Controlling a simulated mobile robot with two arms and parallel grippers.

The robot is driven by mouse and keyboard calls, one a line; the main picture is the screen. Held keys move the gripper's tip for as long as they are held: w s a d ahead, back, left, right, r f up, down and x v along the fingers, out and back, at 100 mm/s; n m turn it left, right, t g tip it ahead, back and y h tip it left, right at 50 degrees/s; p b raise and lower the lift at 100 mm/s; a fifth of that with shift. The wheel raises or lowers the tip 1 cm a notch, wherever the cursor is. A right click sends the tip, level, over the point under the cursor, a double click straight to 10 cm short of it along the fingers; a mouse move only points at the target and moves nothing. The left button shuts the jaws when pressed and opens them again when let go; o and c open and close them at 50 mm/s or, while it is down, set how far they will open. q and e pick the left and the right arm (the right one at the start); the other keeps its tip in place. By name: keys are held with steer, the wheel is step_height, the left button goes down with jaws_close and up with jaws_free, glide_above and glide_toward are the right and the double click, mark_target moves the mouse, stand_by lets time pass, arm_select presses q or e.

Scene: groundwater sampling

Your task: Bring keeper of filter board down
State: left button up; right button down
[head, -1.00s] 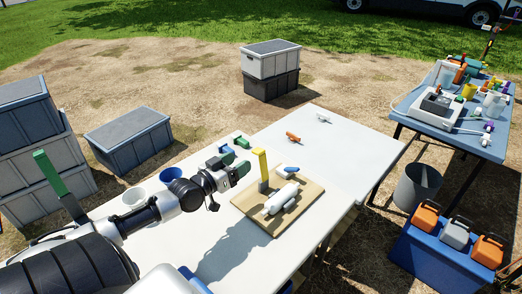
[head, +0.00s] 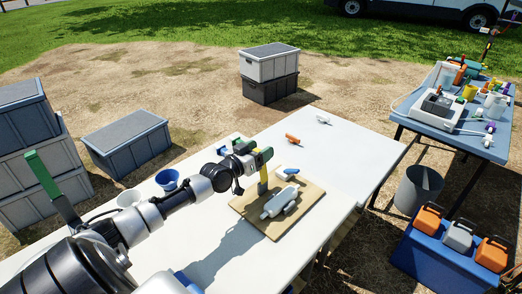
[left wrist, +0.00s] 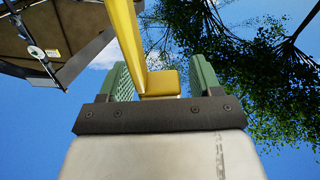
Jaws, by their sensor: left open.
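The filter board (head: 277,232) is a tan wooden board on the white table, carrying a white cylinder (head: 278,203). Its keeper (head: 263,173), a yellow upright bar, stands at the board's far left side. My left gripper (head: 262,157) is at the upper part of the keeper and hides its top in the head view. In the left wrist view the yellow keeper (left wrist: 127,35) passes between the two green fingers of my left gripper (left wrist: 161,78), which are apart, with visible room on the right. My right gripper is not in view.
A blue-and-white piece (head: 288,172) lies by the board's far edge. An orange piece (head: 292,139) lies farther back.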

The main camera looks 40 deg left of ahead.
arm_select(q)
steer(key=shift+w, duration=0.5)
jaws_close()
steer(key=d+m+p, duration=0.7)
steer(key=p, duration=0.1)
steer(key=shift+s, duration=0.35)
steer(key=shift+f, duration=0.1)
stand_by(0.5)
